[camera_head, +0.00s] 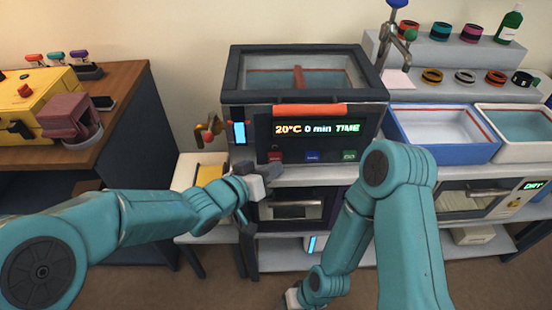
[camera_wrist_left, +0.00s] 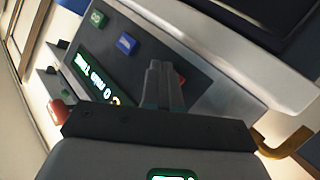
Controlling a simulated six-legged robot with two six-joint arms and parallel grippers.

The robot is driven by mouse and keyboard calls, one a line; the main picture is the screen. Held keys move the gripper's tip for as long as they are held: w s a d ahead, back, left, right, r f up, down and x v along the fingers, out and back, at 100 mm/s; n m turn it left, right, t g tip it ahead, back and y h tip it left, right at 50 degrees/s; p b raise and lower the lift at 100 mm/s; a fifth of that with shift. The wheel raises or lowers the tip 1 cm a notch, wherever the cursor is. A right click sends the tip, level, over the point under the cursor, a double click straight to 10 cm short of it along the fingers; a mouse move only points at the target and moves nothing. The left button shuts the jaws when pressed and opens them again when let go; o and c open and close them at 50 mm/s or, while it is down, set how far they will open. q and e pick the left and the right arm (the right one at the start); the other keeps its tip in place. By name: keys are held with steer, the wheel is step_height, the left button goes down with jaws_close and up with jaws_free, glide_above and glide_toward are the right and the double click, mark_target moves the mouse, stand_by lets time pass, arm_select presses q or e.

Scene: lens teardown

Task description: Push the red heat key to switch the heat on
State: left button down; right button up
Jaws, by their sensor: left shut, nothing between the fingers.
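The red heat key (camera_head: 275,156) sits at the lower left of the dark control panel (camera_head: 264,134). The panel's display (camera_head: 317,128) reads 20°C, 0 min, TIME. My left gripper (camera_head: 271,171) is shut and empty, with its fingertips just below the red key. In the left wrist view the shut fingers (camera_wrist_left: 162,72) point at the panel and partly cover the red key (camera_wrist_left: 182,80). I cannot tell whether they touch it. My right arm bends down to the bottom edge of the head view, and its gripper fingers are out of frame.
A blue key (camera_head: 313,156) and a green key (camera_head: 349,155) sit right of the red one. An orange-red bar (camera_head: 309,110) runs above the panel, under the glass-topped tank (camera_head: 262,83). A blue-rimmed tray (camera_head: 437,151) stands to the right.

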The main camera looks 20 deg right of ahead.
stand_by(0.4)
arm_select(q)
steer(key=shift+w+d+p, duration=0.15)
steer(key=shift+w+p, duration=0.2)
steer(key=shift+w, duration=0.1)
steer(key=shift+s, duration=0.45)
steer(key=s+a+b, duration=0.2)
steer(key=s+b, duration=0.1)
steer(key=s, duration=0.2)
steer(key=shift+s, duration=0.4)
